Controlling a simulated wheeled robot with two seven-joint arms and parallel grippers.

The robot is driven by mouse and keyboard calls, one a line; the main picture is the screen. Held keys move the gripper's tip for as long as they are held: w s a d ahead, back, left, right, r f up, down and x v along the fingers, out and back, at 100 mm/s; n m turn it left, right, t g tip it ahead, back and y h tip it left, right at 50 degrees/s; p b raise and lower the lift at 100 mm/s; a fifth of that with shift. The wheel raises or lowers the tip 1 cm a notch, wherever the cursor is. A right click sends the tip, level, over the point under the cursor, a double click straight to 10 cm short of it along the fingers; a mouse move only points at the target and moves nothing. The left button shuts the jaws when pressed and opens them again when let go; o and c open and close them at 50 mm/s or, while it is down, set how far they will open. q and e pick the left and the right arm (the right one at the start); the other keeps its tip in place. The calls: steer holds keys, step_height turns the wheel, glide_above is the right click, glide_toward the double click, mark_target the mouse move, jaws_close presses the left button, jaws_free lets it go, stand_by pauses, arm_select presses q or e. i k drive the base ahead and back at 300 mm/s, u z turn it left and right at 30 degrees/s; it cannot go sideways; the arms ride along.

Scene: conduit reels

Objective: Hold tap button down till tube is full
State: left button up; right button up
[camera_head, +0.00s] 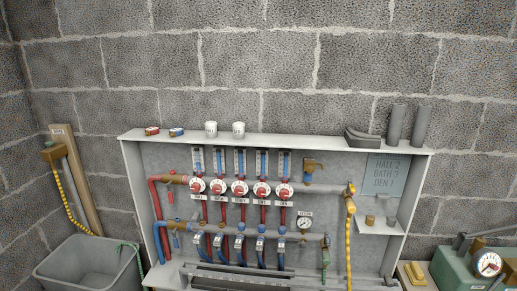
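In the middle, several clear upright tubes (240,161) with blue inside stand above red-and-white dials on a pipe manifold. I cannot tell how full they are, nor which tube the task means. Neither of my grippers shows.
A white-framed cabinet (300,139) holds the manifold, a brass valve (349,190) and a pressure gauge (304,223). Two white cups (211,129), tape rolls (152,131) and dark grey pipe pieces (396,124) sit on its top ledge. A green box with a gauge (488,263) stands lower right.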

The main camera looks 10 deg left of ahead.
mark_target(50, 143)
steer(key=u, duration=4)
steer(key=i, duration=1.35)
steer(key=z, duration=0.9)
